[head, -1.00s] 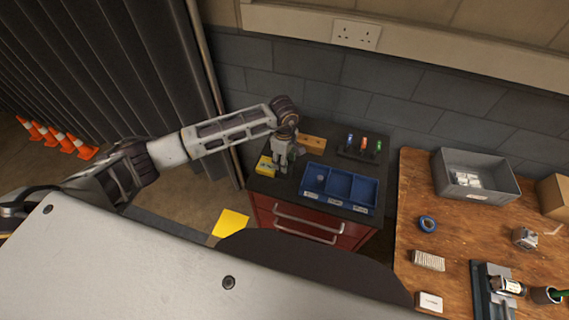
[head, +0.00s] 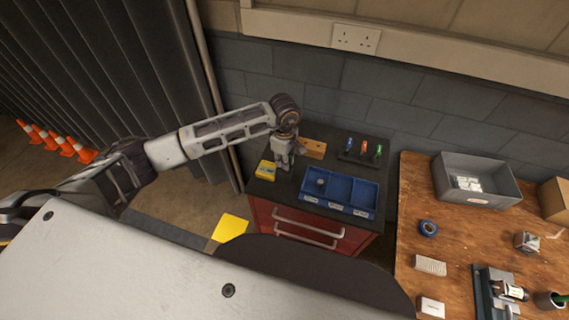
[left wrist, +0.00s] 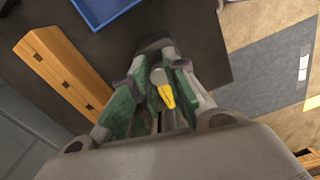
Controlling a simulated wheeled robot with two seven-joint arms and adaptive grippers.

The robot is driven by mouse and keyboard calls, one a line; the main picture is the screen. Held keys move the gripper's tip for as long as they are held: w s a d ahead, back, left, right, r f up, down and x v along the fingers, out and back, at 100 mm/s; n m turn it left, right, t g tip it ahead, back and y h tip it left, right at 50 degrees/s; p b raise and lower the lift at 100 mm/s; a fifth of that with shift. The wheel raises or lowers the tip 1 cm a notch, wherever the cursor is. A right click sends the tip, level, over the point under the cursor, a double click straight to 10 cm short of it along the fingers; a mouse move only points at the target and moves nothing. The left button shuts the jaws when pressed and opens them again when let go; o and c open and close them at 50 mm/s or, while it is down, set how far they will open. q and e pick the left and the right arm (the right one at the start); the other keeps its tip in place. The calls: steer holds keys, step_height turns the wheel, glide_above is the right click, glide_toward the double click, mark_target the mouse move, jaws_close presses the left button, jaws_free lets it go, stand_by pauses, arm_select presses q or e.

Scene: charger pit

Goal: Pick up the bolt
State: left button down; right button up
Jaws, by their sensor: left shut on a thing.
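My left gripper (head: 283,166) is over the dark top of the red cabinet (head: 263,188), between a yellow box (head: 265,171) and the blue tray (head: 352,208). In the left wrist view its green-padded fingers (left wrist: 160,88) are shut on a small piece with a grey round end (left wrist: 158,76), which looks like the bolt. A yellow patch shows just below that end; I cannot tell whether it belongs to the piece. The rest of the piece is hidden between the fingers. A small grey round item (head: 320,183) lies in the tray's left compartment. My right gripper is not in view.
A wooden block (head: 313,148) with holes lies behind the gripper. A rack with several coloured-handled tools (head: 363,150) stands at the back. A wooden workbench (head: 450,236) with a grey bin (head: 480,196) and other items is at the right.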

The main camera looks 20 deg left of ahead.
arm_select(q)
step_height(320, 180, up, 7)
steer(key=shift+f+b, duration=0.1)
steer(key=shift+b, duration=0.55)
steer(key=shift+r, duration=0.65)
steer(key=shift+s, duration=0.1)
